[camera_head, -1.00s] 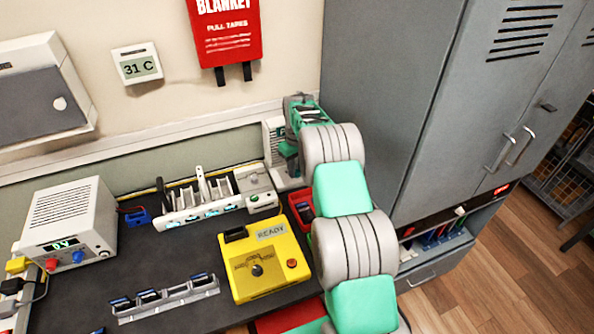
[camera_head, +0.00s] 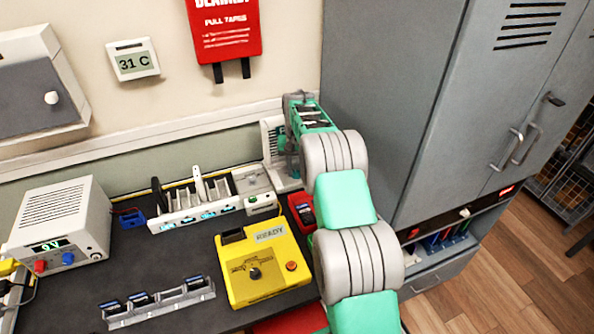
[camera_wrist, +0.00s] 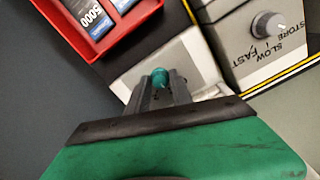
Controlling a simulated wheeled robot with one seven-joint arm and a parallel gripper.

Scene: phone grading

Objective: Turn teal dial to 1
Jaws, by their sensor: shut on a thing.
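The teal dial (camera_wrist: 160,77) shows in the wrist view as a small rounded knob between my fingertips. My gripper (camera_wrist: 162,88) is shut on it, with a grey finger at each side. A pale grey surface lies behind the dial. No numbers or pointer can be read around it, so I cannot tell its setting. In the head view, my arm reaches to the back right of the bench, by a whitish unit (camera_head: 270,140) against the wall. My fingertips and the dial cannot be made out there.
In the wrist view, a red tray (camera_wrist: 128,37) of packs lies left of the dial, and a box with a grey knob (camera_wrist: 268,25) marked SLOW and FAST lies right. On the bench stand a yellow tester (camera_head: 262,285), a white slotted rack (camera_head: 195,215) and a power supply (camera_head: 62,225).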

